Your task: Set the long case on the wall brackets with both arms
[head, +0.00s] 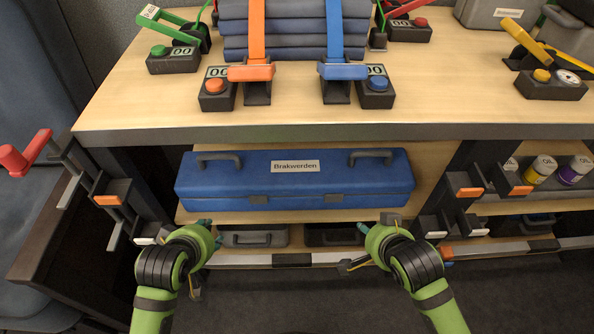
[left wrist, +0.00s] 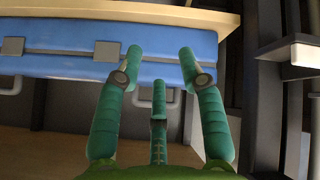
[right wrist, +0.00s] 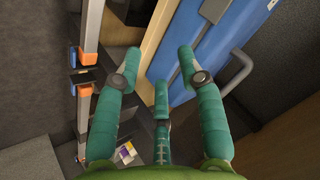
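The long blue case (head: 300,198), labelled "Brakwerden", lies level on a wooden shelf under the worktop, with a grey handle near each end. Its blue side also shows in the left wrist view (left wrist: 75,68) and the right wrist view (right wrist: 205,45). My left gripper (head: 205,228) is below and in front of the case's left end, fingers spread and empty. My right gripper (head: 368,226) is likewise in front of and below the right part, open and empty. Brackets with orange tabs sit on the left post (head: 118,200) and the right post (head: 465,192).
The worktop (head: 140,100) carries clamps with buttons over folded blue cloth (head: 290,35). Smaller dark cases (head: 255,236) sit on a lower shelf. A rail (head: 330,259) runs across below. A red-handled lever (head: 25,155) juts out at left; bottles (head: 540,170) stand at right.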

